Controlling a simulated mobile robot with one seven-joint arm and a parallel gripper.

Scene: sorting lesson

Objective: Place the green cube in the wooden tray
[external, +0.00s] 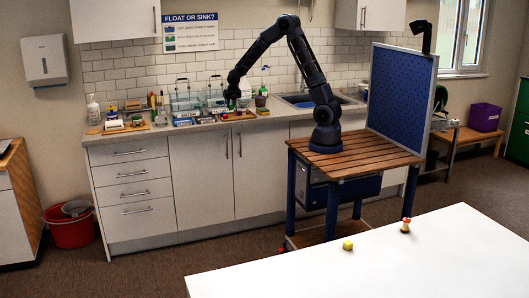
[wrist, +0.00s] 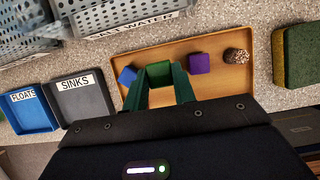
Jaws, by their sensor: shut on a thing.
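The green cube (wrist: 159,74) sits between the two fingers of my gripper (wrist: 160,80) in the wrist view, and the gripper is shut on it. Behind and around it is the wooden tray (wrist: 222,88), with the cube over the tray's left part. I cannot tell whether the cube touches the tray floor. A blue cube (wrist: 127,76) is just left of the fingers and a purple cube (wrist: 199,63) just right. In the external view my gripper (external: 232,104) is low at the counter, over the tray (external: 238,116); the green cube is too small to make out there.
A brown speckled ball (wrist: 237,57) lies at the tray's right. A blue FLOATS tray (wrist: 35,115) and a grey SINKS tray (wrist: 82,100) stand to the left. Perforated grey baskets (wrist: 110,15) are behind. A green-yellow sponge (wrist: 296,57) is at the right.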

